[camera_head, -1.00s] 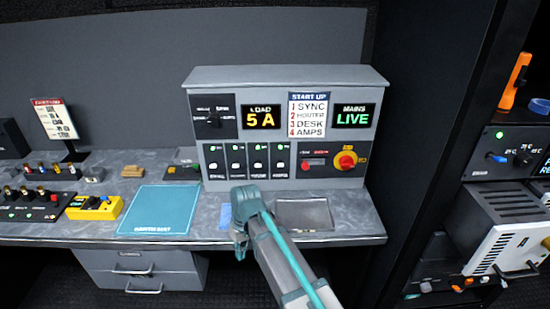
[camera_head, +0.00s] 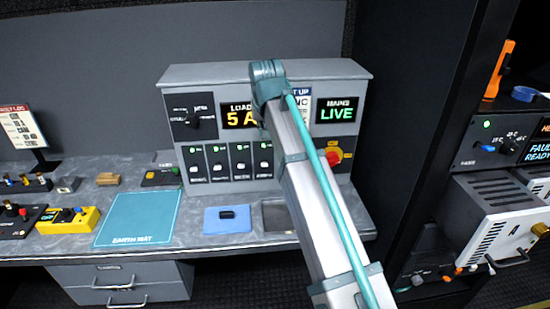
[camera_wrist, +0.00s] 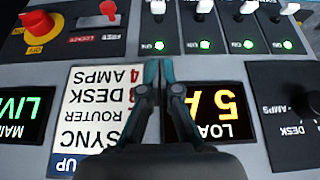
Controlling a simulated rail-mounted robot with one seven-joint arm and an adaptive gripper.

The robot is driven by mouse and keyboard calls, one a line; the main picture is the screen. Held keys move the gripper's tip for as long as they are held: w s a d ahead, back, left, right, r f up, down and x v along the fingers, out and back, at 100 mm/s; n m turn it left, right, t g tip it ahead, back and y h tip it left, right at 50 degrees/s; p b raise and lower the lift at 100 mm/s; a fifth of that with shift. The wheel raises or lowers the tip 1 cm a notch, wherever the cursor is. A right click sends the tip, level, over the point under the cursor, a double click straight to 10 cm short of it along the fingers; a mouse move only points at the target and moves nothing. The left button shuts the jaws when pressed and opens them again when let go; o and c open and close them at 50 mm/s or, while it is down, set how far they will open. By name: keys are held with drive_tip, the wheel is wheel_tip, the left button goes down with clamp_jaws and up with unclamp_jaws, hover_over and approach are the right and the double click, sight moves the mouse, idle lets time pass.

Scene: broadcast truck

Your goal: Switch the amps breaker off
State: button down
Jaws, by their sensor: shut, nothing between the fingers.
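Four breakers sit in a row low on the grey panel (camera_head: 170,85); the rightmost breaker (camera_head: 263,160) is in line with the others, and each has a white toggle and a lit green light. Their small labels are too blurred to read, so I cannot tell which is amps. In the upside-down wrist view the toggles show at the top, the leftmost toggle (camera_wrist: 158,8) straight beyond my fingertips. My gripper (camera_wrist: 165,63) is shut and empty, in front of the start-up card (camera_wrist: 95,105) and load display (camera_wrist: 220,112). In the head view my arm hides its fingertips.
A red knob on a yellow plate (camera_head: 347,148) is right of the breakers, partly behind my arm. A rotary selector (camera_head: 195,117) is at upper left. The mains display (camera_head: 337,110) reads LIVE. A blue pad (camera_head: 215,226) and a teal mat (camera_head: 140,218) lie on the bench.

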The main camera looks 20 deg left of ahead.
drive_tip(key=shift+w+d+r, duration=0.1)
drive_tip(key=shift+r, duration=0.2)
drive_tip(key=p, duration=0.3)
hover_over(264, 163)
wheel_tip(264, 163, down, 9)
drive_tip(key=shift+w+d+f, duration=0.1)
drive_tip(key=shift+d+f, duration=0.05)
drive_tip(key=shift+s+d+f+p, duration=0.2)
drive_tip(key=shift+s+f, duration=0.1)
drive_tip(key=shift+f, duration=0.25)
drive_tip(key=shift+s+d+f+p, duration=0.1)
drive_tip(key=shift+s+f+p, duration=0.15)
drive_tip(key=shift+f, duration=0.3)
drive_tip(key=shift+s+f, duration=0.15)
drive_tip(key=shift+f, duration=0.55)
drive_tip(key=shift+s+a+f, duration=0.1)
drive_tip(key=shift+s, duration=0.05)
